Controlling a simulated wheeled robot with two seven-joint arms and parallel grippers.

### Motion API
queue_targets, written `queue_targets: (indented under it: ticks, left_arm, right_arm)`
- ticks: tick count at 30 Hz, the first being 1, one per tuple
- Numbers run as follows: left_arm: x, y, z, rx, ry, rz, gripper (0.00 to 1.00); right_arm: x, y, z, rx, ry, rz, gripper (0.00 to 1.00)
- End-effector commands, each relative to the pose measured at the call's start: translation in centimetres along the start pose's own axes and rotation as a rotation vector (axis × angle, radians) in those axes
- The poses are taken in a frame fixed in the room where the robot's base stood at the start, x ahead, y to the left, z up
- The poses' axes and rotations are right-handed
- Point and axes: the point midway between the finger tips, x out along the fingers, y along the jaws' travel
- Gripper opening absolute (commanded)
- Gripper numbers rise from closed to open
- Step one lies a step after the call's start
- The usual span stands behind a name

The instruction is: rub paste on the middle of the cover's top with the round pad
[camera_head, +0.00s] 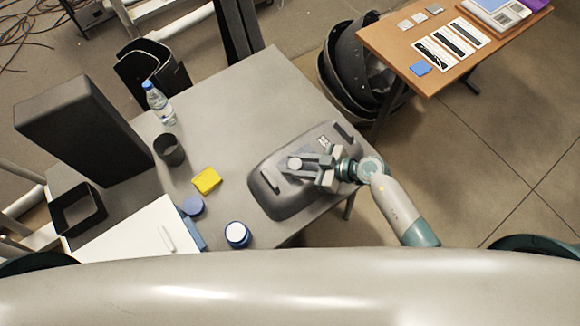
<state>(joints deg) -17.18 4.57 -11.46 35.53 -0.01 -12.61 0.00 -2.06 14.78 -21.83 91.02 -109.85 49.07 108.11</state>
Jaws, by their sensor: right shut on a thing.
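The cover (285,205) is a dark grey rounded shell lying on the grey table near its right edge, with a raised bar near each end and a small label on top. My right gripper (302,166) reaches in from the right over the middle of the cover's top. It is shut on the round pad (295,163), whose pale round end shows at the fingertips. The fingers hide the cover's middle, so I cannot tell whether the pad touches it or whether paste is there. My left gripper is not in view.
On the grey table (255,95) stand an open white jar (238,235) with a blue rim, a blue disc (193,206), a yellow sponge (207,180), a dark cup (169,150), a bottle (158,103) and a tall dark box (85,130). The table's far part is clear.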

Motion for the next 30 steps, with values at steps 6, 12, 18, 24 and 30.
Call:
queue_targets:
  ticks: [6, 12, 18, 24, 30]
  left_arm:
    - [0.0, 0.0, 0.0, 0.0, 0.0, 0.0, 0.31]
    - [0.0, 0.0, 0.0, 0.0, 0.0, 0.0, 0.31]
    - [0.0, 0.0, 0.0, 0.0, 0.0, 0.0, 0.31]
    - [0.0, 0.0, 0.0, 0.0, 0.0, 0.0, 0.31]
    - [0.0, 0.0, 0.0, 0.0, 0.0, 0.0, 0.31]
  right_arm:
    - [-0.3, 0.5, 0.4, 0.0, -0.003, 0.0, 0.12]
    - [-0.3, 0.5, 0.4, 0.001, -0.004, 0.0, 0.12]
    - [-0.5, 0.8, 0.6, 0.0, -0.006, 0.001, 0.12]
    - [-1.2, 1.9, 0.9, 0.001, -0.006, 0.001, 0.12]
    - [-1.9, 3.0, 1.1, 0.0, -0.005, 0.001, 0.12]
